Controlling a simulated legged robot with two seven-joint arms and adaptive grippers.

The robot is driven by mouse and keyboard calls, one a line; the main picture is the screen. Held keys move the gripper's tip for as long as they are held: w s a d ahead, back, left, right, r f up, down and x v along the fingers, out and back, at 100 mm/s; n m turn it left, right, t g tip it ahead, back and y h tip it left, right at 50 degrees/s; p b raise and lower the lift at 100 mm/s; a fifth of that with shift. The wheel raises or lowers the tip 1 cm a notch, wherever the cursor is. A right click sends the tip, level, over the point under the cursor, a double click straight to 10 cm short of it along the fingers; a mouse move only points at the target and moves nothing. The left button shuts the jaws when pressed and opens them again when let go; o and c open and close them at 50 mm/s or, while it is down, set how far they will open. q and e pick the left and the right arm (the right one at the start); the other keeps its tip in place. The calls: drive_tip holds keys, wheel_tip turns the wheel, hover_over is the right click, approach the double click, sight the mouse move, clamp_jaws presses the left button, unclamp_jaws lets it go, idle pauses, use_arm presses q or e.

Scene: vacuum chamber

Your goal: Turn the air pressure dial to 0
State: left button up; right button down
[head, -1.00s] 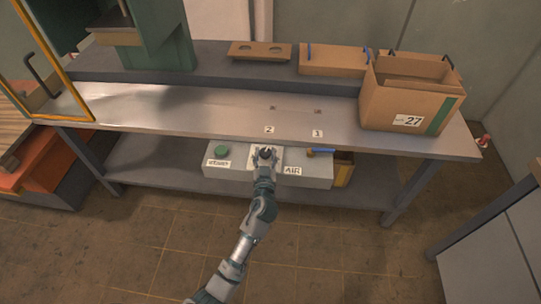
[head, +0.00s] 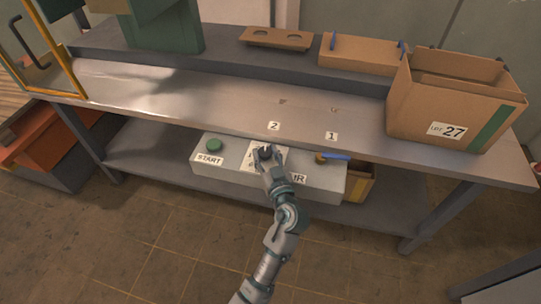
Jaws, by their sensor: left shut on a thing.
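The air pressure dial (head: 264,153) is a dark knob on a white plate, on the front of a grey control box (head: 228,174) under the workbench. My left gripper (head: 267,157) is at the dial, shut on it, and covers much of the knob and plate. The dial's markings are mostly hidden, so I cannot read its setting. An AIR label (head: 299,179) is partly covered by my arm. My right gripper is not in view.
A green button (head: 214,145) with a START label sits left of the dial. A blue-handled valve (head: 333,156) is to the right. The bench edge (head: 230,114) overhangs the box. An open cardboard box (head: 425,115) marked 27 stands on the bench.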

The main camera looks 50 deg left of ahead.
use_arm(q)
drive_tip(key=o, duration=1.1)
drive_tip(key=v, duration=1.2)
